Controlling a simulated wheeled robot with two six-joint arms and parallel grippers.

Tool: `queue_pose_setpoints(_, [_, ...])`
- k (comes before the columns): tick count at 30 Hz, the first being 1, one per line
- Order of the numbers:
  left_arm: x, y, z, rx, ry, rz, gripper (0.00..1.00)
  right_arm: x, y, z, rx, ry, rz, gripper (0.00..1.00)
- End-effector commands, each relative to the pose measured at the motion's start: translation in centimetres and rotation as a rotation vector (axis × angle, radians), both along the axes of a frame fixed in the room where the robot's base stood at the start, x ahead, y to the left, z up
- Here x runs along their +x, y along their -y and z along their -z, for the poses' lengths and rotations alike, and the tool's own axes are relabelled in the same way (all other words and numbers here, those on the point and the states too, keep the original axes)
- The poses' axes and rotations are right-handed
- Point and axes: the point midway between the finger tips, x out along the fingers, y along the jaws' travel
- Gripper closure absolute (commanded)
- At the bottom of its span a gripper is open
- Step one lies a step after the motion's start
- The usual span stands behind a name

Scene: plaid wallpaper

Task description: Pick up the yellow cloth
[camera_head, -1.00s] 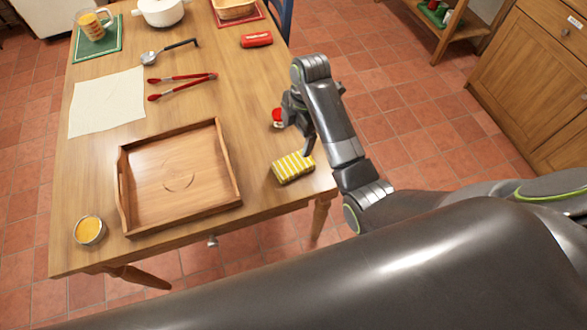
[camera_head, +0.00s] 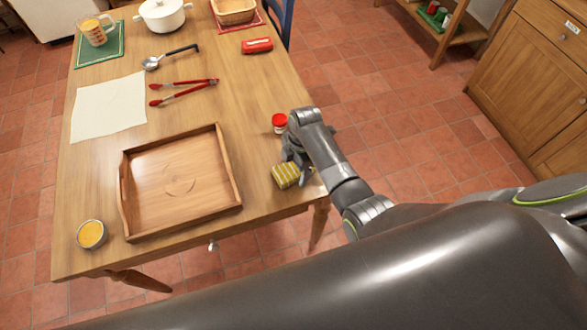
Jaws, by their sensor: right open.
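The yellow cloth (camera_head: 285,177) is a small folded piece with yellow and white stripes. It lies on the wooden table (camera_head: 240,105) near its front right corner, right of the tray. My right gripper (camera_head: 292,167) is over the cloth's far right side, its fingers pointing down. The gripper is open. The wrist hides part of the fingers, and I cannot tell whether they touch the cloth. My left gripper is not in view.
A wooden tray (camera_head: 128,200) is left of the cloth. A red-lidded jar (camera_head: 279,121) stands just behind the gripper.

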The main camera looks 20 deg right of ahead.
Motion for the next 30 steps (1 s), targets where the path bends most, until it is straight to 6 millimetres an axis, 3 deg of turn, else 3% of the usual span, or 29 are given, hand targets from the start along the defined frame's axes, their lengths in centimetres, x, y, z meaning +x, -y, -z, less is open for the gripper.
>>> queue_pose_setpoints(9, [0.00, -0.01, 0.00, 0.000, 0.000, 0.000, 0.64, 0.00, -0.09, 0.35, 0.000, 0.001, -0.001, 0.16])
queue_pose_setpoints(20, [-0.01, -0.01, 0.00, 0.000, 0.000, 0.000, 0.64, 0.01, -0.07, 0.32, 0.000, 0.001, -0.001, 0.63])
queue_pose_setpoints(30, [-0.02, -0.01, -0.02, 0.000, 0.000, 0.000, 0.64, 0.08, -0.09, -0.41, 0.001, 0.003, -0.001, 0.63])
